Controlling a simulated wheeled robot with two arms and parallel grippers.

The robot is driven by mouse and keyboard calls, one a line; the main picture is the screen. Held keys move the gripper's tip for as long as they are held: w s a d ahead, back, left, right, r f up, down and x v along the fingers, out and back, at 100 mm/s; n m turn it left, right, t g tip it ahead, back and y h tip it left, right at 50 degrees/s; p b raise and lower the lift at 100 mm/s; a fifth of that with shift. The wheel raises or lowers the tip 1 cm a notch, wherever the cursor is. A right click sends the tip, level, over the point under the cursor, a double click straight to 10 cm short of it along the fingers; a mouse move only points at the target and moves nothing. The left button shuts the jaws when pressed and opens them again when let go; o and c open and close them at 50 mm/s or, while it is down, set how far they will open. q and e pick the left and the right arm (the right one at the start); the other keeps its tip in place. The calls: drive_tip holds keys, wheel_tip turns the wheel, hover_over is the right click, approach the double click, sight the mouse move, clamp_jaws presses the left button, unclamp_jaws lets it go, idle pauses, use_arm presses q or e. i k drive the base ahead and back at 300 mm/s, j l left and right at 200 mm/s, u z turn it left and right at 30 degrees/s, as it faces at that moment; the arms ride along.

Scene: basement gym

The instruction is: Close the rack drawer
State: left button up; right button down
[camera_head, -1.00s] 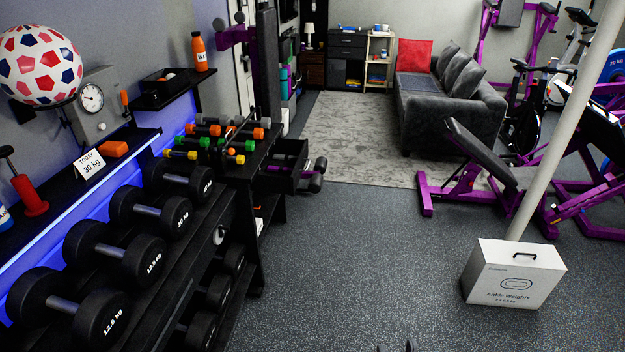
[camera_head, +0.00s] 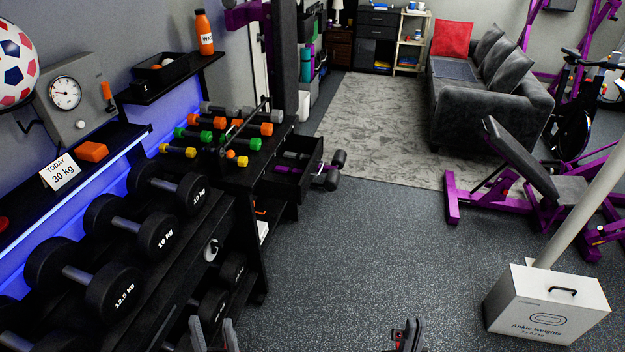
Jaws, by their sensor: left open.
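The rack drawer (camera_head: 302,178) is black and stands open, pulled out to the right from the small rack (camera_head: 270,150) that holds coloured dumbbells. Neither gripper touches the drawer.
A long dumbbell rack (camera_head: 190,262) with heavy black dumbbells runs along the left. A white ankle weights box (camera_head: 548,305) stands at the lower right beside a slanted pale pole. A purple bench (camera_head: 520,175) is at the right. The grey floor (camera_head: 370,250) between is clear.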

sight(279, 186)
drive_tip(key=i+l, duration=0.15)
drive_tip(key=i, duration=0.3)
drive_tip(key=i+l+u, duration=0.15)
drive_tip(key=i, duration=0.25)
drive_tip(key=i+l, duration=0.2)
drive_tip(key=i, duration=0.2)
drive_tip(key=i+u, duration=0.15)
drive_tip(key=u, duration=0.85)
